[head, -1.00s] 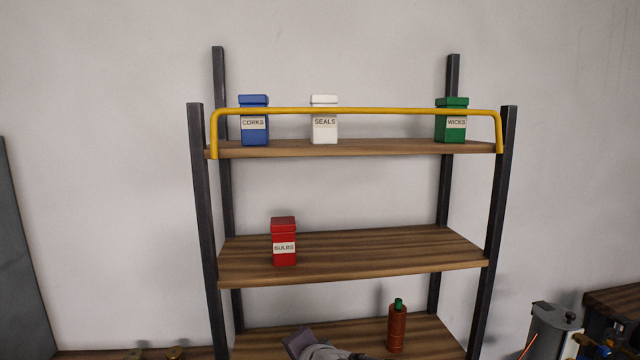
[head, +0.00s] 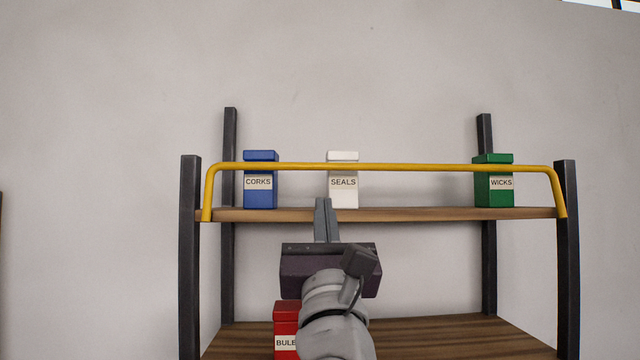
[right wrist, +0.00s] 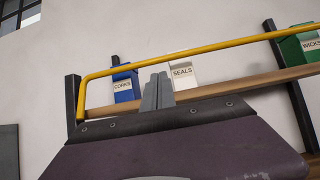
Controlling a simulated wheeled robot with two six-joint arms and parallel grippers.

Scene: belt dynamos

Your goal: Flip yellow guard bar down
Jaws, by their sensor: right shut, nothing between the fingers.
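The yellow guard bar (head: 400,168) is raised across the front of the top shelf (head: 420,213), joined near the two front posts. It also crosses the right wrist view (right wrist: 200,50) in front of the boxes. My right gripper (head: 323,202) is shut and empty, with its fingers pointing up. In the head view its tips overlap the front edge of the top shelf, below the bar and by the white box. In the right wrist view the fingers (right wrist: 157,76) show just below the bar; I cannot tell whether they touch it. My left gripper is not in view.
On the top shelf stand a blue CORKS box (head: 260,195), a white SEALS box (head: 343,198) and a green WICKS box (head: 494,195). A red BULBS box (head: 286,318) stands on the shelf below, partly hidden by my arm. Dark posts (head: 568,260) frame the shelves.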

